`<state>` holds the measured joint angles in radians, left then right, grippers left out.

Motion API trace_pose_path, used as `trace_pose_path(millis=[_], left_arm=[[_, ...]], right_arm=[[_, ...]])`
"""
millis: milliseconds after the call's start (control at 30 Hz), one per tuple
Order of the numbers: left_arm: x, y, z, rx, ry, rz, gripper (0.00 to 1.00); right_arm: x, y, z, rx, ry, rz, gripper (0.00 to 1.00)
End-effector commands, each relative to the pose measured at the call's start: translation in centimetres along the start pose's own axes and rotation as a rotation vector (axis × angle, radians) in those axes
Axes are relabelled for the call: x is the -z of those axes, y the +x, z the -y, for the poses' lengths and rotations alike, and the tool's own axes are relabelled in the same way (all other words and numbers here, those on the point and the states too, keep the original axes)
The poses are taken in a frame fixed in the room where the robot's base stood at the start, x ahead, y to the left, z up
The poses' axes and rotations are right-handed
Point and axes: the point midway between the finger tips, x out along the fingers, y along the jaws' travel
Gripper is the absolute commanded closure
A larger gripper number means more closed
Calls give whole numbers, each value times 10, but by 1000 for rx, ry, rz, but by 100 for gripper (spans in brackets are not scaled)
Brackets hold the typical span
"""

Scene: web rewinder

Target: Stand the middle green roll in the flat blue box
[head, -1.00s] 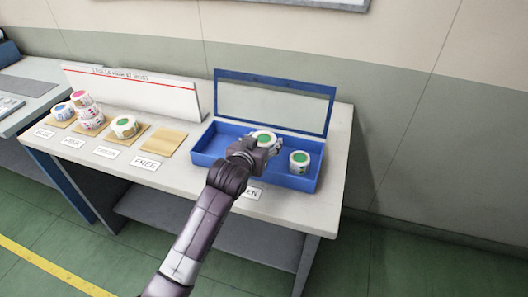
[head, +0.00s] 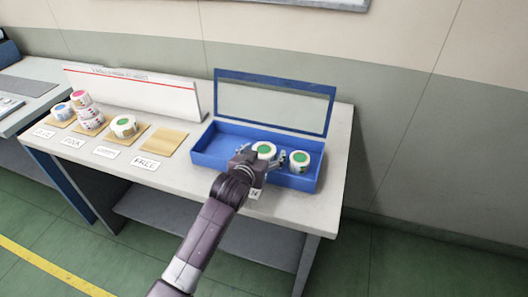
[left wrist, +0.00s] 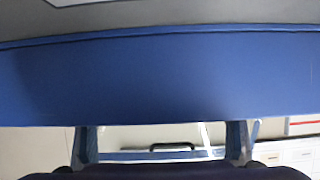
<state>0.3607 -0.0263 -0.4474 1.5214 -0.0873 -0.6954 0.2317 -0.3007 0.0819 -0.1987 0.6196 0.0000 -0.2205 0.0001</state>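A white roll with a green centre (head: 264,149) is upright in the flat blue box (head: 213,161). My left gripper (head: 261,157) is at the box's front side, close to this roll. Its fingers are spread apart, one on each side of the roll in the head view. In the left wrist view the two fingers (left wrist: 163,143) are wide apart with no roll visible between them. A second green-centred roll (head: 300,161) stands at the right end of the box. A third green-centred roll (head: 123,126) sits on a wooden pad. My right gripper is not in view.
The box's lid with a clear window (head: 270,105) stands open behind. The wooden pad labelled FREE (head: 164,141) is empty. Pink and blue rolls (head: 90,120) sit on pads at the left. The left part of the box is clear.

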Motion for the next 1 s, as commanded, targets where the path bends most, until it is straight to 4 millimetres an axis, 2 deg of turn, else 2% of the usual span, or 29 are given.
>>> trace_pose_path(millis=[233,367,800,1000], left_arm=[[4,-2,0,-1,0,-2,31],[3,-14,0,-1,-1,0,31],[3,-90,0,0,0,-1,31],[3,-113,0,0,0,0,31]], right_arm=[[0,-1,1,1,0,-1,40],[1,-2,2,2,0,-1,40],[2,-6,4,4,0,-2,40],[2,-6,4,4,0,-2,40]])
